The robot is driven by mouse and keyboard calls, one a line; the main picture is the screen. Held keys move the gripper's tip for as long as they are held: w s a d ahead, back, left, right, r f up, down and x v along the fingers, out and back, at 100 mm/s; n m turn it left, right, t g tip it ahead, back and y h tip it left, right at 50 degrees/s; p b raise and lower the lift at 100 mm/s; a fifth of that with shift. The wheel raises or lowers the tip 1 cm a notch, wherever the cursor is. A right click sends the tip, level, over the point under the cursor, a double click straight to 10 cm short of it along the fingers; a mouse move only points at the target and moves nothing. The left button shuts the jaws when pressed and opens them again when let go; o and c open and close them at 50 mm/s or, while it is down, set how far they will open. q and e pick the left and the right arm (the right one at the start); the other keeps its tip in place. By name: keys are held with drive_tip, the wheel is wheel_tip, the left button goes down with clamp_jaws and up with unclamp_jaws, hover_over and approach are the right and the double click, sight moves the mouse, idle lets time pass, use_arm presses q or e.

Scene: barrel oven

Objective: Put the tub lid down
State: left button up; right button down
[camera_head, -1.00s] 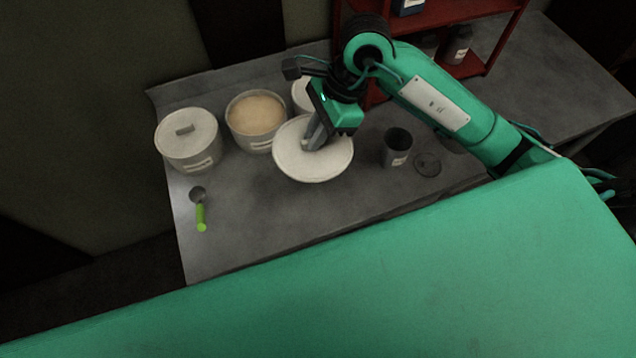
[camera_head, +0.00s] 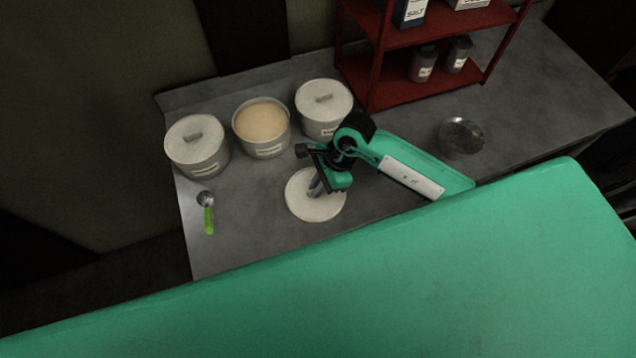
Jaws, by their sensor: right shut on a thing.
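The round white tub lid (camera_head: 301,203) is low over the grey table, in front of the tubs. I cannot tell whether it touches the table. My right gripper (camera_head: 316,190) is above the lid and shut on its handle, which the fingers mostly hide. The open tub (camera_head: 262,122) with tan contents stands behind the lid, in the middle of the row. My left gripper is not in view.
Lidded tubs stand at the left (camera_head: 197,146) and right (camera_head: 323,108) of the open one. A green-handled scoop (camera_head: 207,214) lies at left. A glass bowl (camera_head: 461,138) and a red shelf (camera_head: 400,92) with jars stand at right. Grey table (camera_head: 240,245) is bare in front.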

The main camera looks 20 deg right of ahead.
drive_tip(key=shift+f, duration=0.25)
drive_tip(key=shift+f, duration=0.2)
drive_tip(key=c, duration=1.5)
unclamp_jaws()
